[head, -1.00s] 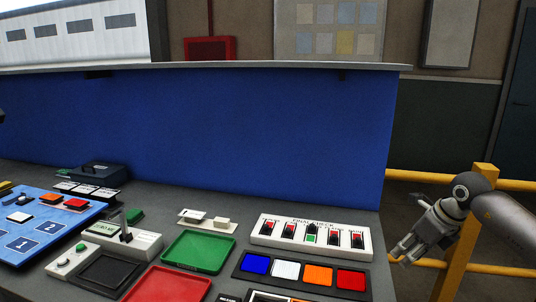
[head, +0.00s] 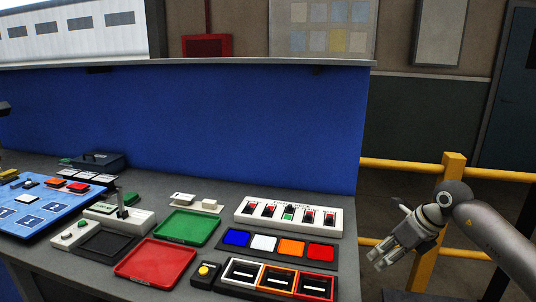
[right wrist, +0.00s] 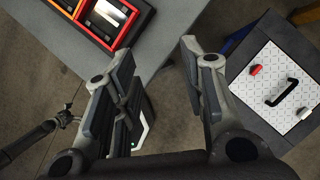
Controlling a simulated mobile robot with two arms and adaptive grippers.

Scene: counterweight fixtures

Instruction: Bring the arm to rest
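My right gripper (head: 384,258) hangs off the right end of the bench, in front of the yellow railing. It points down and to the left and touches nothing I can see. In the right wrist view its two fingers (right wrist: 158,55) stand wide apart with nothing between them, so it is open and empty. My left gripper is not recognisable in either view. A dark sliver shows at the head view's left edge, and I cannot tell what it is.
The bench holds a switch panel (head: 289,214), a green tray (head: 187,228), a red tray (head: 155,262) and framed slots (head: 275,279). A yellow post (head: 449,185) stands behind my right gripper. A white-topped box (right wrist: 283,87) shows below, in the right wrist view.

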